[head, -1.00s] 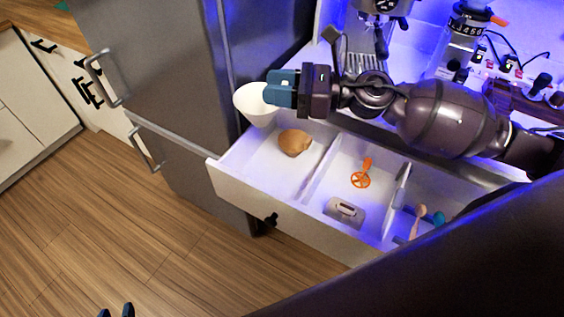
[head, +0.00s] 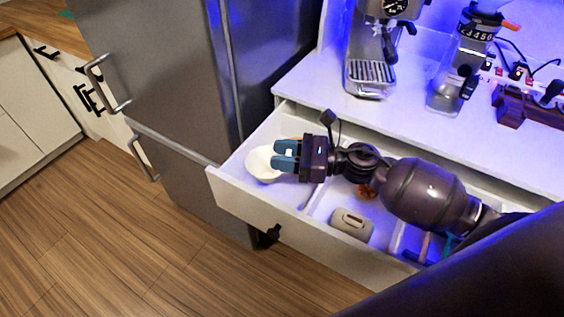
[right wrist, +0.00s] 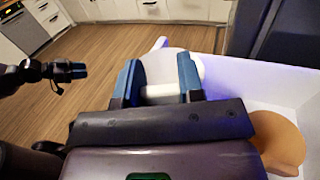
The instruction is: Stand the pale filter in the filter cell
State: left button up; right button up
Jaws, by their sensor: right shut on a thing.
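The pale filter (head: 263,163) is a white cone-like cup. My right gripper (head: 286,155) is shut on its side, and the filter shows between the blue fingers in the right wrist view (right wrist: 165,68). In the head view it overlaps the drawer's left compartment (head: 240,180), near the outer wall; I cannot tell whether it touches the floor. A tan filter (right wrist: 280,138) lies in that compartment, mostly hidden behind my right gripper in the head view. My left gripper (right wrist: 77,70) shows small at the left of the right wrist view; its opening is unclear.
The drawer (head: 235,205) is open. Its middle compartment holds a grey-beige case (head: 352,225) and an orange item (head: 366,191), partly covered by my arm. An espresso machine (head: 370,60) and grinder (head: 460,70) stand on the counter behind. A fridge (head: 165,80) is at left.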

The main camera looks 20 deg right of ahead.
notch_tip(320, 180, down, 2)
jog(key=shift+f, duration=0.25)
jog(key=shift+f, duration=0.1)
jog(key=shift+f+b, duration=0.35)
jog(key=shift+b, duration=0.1)
jog(key=shift+f, duration=0.3)
jog(key=o, duration=1.1)
